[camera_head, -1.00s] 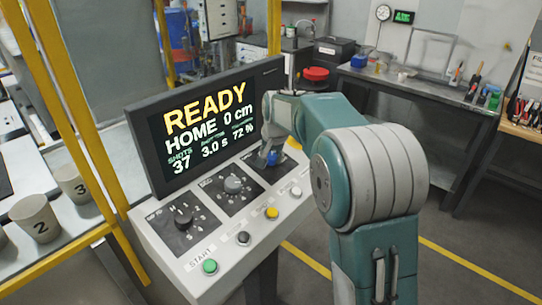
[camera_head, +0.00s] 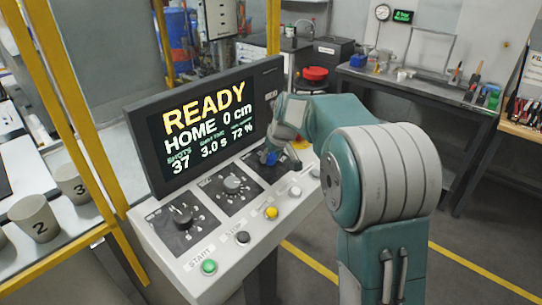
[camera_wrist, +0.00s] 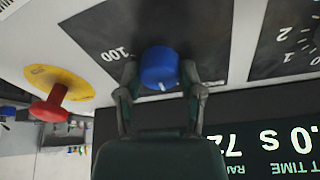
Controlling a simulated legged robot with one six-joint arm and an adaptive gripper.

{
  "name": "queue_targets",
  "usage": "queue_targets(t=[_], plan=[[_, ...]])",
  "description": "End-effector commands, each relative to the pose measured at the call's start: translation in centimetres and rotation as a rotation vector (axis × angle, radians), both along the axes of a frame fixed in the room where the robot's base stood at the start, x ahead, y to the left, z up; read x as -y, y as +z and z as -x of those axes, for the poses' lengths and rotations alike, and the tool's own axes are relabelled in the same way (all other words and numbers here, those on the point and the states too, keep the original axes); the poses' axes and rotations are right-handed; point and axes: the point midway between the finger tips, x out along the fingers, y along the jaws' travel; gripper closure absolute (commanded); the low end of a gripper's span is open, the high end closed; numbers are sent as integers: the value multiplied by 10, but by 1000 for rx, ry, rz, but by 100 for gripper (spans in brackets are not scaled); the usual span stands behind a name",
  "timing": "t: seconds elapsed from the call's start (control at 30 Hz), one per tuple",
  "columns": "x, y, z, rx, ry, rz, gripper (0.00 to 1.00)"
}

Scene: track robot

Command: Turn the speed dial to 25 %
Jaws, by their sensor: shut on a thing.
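The speed dial is a blue round knob (camera_wrist: 158,66) with a white pointer mark, set on a black plate with the number 100 printed beside it. My gripper (camera_wrist: 160,75) has its two fingers on either side of the blue knob and is shut on it. In the head view the blue knob (camera_head: 270,158) shows only in part below my gripper, at the far right plate of the sloped console. The screen (camera_head: 215,125) reads READY, HOME 0 cm, 37 shots, 3.0 s and 72 %. Most of the dial's scale is hidden.
A row of push buttons, with green (camera_head: 209,267) and yellow (camera_head: 271,212) ones, runs along the console's front. A red mushroom button (camera_wrist: 50,105) on a yellow plate stands close beside the dial.

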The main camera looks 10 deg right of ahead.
Motion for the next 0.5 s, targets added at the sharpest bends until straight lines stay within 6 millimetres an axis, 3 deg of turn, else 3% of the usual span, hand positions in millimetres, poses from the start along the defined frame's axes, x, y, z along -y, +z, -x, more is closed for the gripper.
queue_targets(t=[0.5], plan=[[0, 0, -1, 19, 92, 20, 98]])
